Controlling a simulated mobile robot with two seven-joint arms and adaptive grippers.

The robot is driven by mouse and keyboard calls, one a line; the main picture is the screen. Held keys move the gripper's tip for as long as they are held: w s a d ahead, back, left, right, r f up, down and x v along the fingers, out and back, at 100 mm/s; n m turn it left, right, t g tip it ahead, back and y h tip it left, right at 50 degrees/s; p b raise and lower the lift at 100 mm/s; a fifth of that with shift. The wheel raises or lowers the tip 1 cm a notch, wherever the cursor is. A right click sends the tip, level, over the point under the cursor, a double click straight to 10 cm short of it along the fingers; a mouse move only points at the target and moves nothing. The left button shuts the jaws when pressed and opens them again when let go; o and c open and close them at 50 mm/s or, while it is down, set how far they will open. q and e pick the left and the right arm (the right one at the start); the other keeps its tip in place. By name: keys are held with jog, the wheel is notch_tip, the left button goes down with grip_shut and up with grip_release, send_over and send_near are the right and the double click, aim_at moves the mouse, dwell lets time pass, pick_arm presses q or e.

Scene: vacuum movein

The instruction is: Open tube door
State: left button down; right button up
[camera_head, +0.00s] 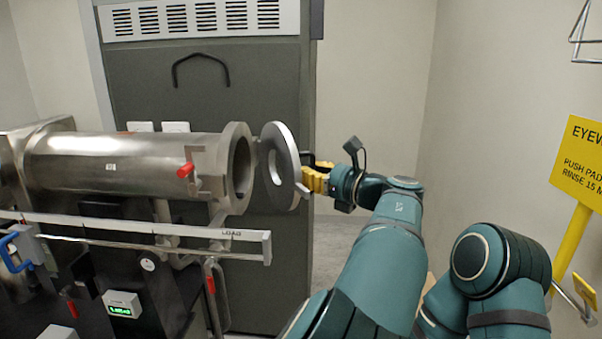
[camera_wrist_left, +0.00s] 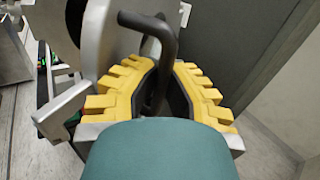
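The metal tube (camera_head: 110,163) lies horizontally at the left, its round mouth facing right. The round tube door (camera_head: 275,172) stands open at an angle just right of the mouth, with a gap between rim and door. In the wrist view the door (camera_wrist_left: 95,45) shows at upper left. My left gripper (camera_head: 316,181) is at the outer face of the door. In the wrist view its yellow fingers (camera_wrist_left: 167,75) converge on the black door handle (camera_wrist_left: 160,35), which runs between them. The fingers hide part of the handle. My right gripper is out of view.
A grey cabinet (camera_head: 250,95) with a black handle stands behind the tube. A metal rail (camera_head: 130,231) runs in front of the tube. A yellow eyewash sign (camera_head: 580,160) is at the right. Bare wall and floor lie behind my arm.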

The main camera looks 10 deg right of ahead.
pick_arm(q)
jog(key=shift+w+d+f, duration=0.1)
jog(key=shift+w+d, duration=0.7)
jog(key=shift+d, duration=0.2)
jog(key=shift+w+d+f, duration=0.1)
jog(key=shift+w+d, duration=0.7)
jog(key=shift+d, duration=0.2)
jog(key=c, duration=1.1)
grip_release()
jog(key=shift+d, duration=0.1)
jog(key=shift+c, duration=0.2)
jog(key=shift+o, duration=0.6)
jog(key=shift+d+r, duration=0.1)
jog(key=shift+d, duration=0.05)
jog(key=shift+a, duration=0.25)
jog(key=shift+s+r, duration=0.1)
